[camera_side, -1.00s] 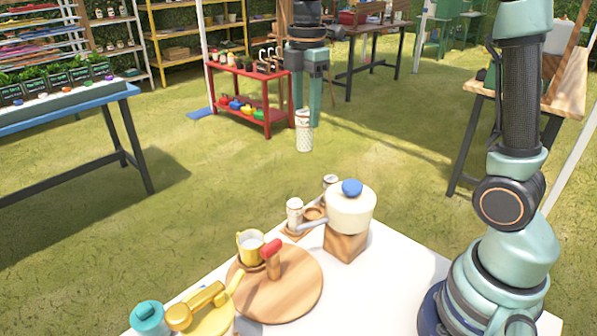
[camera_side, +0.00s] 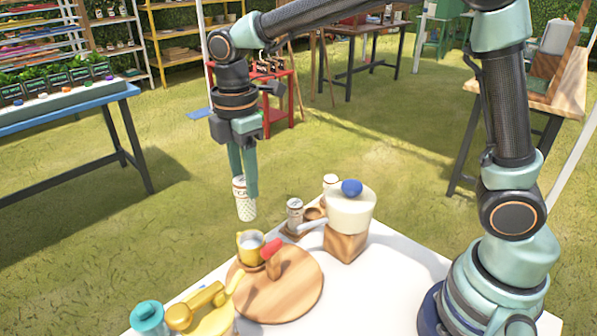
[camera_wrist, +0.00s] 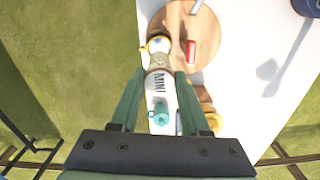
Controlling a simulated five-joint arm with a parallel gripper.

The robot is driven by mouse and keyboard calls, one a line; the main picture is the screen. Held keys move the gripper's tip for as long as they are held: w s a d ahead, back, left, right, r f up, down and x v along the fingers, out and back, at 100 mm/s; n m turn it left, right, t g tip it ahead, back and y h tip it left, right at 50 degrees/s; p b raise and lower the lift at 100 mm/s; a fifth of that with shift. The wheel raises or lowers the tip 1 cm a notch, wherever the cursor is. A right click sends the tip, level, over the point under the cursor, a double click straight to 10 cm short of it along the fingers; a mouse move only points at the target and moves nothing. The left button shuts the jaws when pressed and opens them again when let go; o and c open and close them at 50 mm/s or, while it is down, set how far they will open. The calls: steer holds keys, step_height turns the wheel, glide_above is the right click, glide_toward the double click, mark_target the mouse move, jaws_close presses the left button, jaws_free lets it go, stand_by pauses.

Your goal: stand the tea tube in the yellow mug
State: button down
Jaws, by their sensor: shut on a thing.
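My gripper (camera_side: 243,182) is shut on the tea tube (camera_side: 245,208), a pale cylinder with a patterned lower part and dark lettering. The tube hangs in the air, slightly tilted, above the yellow mug (camera_side: 250,246) in the side view. The mug stands on the round wooden board (camera_side: 293,297) near the table's far edge. In the wrist view the tube (camera_wrist: 159,87) lies between my fingers (camera_wrist: 158,78), and its far end partly hides the mug (camera_wrist: 154,44). Tube and mug look apart in the side view.
A white pot with a blue knob (camera_side: 350,207) sits on a wooden block to the right, beside small white canisters (camera_side: 294,213). A yellow teapot (camera_side: 206,312) and teal jar (camera_side: 147,317) stand front left.

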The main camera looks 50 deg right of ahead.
step_height(320, 180, down, 11)
steer(key=shift+f, duration=0.1)
stand_by(0.4)
steer(key=shift+f, duration=0.35)
steer(key=shift+c, duration=1.9)
jaws_free()
steer(key=shift+r, duration=0.1)
